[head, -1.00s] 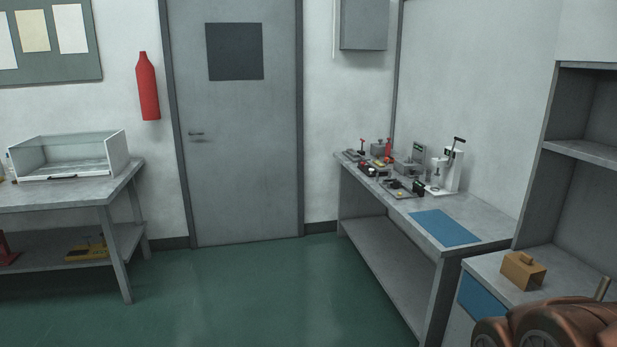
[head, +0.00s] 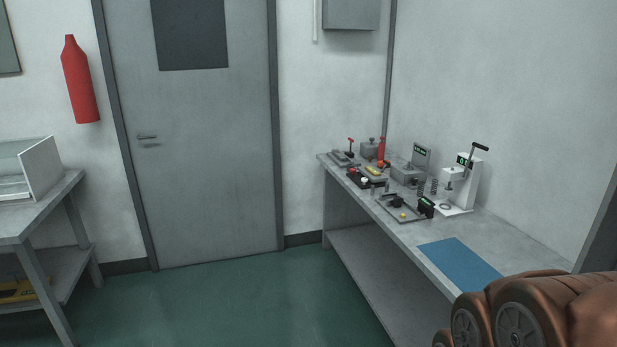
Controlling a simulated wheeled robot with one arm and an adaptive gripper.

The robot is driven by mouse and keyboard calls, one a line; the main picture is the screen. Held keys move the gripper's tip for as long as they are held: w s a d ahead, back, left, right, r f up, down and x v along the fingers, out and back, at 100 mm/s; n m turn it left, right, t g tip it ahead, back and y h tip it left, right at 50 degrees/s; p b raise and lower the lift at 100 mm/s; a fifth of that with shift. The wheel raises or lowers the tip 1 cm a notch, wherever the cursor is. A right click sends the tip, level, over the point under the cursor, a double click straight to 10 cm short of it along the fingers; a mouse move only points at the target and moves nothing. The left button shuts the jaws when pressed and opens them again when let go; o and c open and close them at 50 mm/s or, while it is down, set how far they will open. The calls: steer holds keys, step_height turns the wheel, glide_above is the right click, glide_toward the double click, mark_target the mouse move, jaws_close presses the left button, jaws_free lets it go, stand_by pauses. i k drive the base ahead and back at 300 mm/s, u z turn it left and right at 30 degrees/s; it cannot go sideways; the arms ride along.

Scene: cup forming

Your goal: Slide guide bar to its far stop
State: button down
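Several small devices stand at the far part of the grey workbench (head: 505,235) at the right. A white press (head: 460,180) with a black lever stands at the wall side. I cannot tell at this distance which part is the guide bar. Copper-coloured parts of my own arm fill the lower right corner. My gripper is not in view, and nothing shows touching the devices.
A blue mat (head: 459,262) lies on the near part of the bench. A second table (head: 45,205) with a glass-sided case stands at the left. A grey door (head: 205,150) and red extinguisher (head: 80,80) are behind. The green floor between the tables is clear.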

mark_target(341, 157)
steer(key=u, duration=0.05)
steer(key=i, duration=1.8)
steer(key=u, duration=0.15)
steer(key=i, duration=1.7)
steer(key=u, duration=0.3)
steer(key=i, duration=1.45)
steer(key=u, duration=0.05)
